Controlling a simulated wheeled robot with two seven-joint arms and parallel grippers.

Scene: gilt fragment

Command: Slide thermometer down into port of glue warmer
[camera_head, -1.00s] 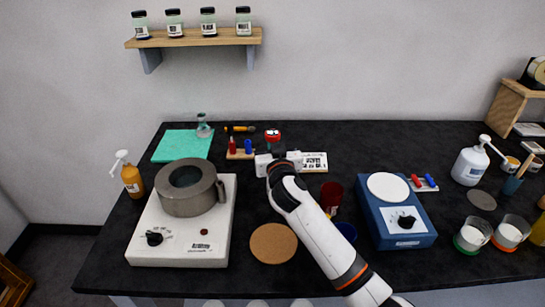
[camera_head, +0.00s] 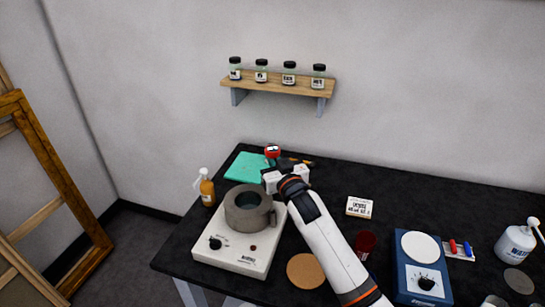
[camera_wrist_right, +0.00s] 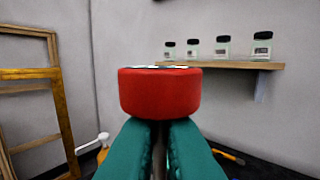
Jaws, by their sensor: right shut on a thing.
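The thermometer has a red round head (camera_head: 272,150) with a pale display on top. In the right wrist view its head (camera_wrist_right: 160,92) sits just above the teal fingers of my right gripper (camera_wrist_right: 160,128). The fingers are shut on the thin stem below the head. In the head view my right gripper (camera_head: 280,176) is behind and right of the glue warmer's grey pot (camera_head: 246,212), apart from it. The glue warmer's white base (camera_head: 228,250) has a black knob. I cannot make out its port, and the stem's lower end is hidden. My left gripper is not in view.
An amber pump bottle (camera_head: 207,190) stands left of the warmer, with a green mat (camera_head: 243,167) behind it. A wall shelf (camera_head: 280,88) holds several jars.

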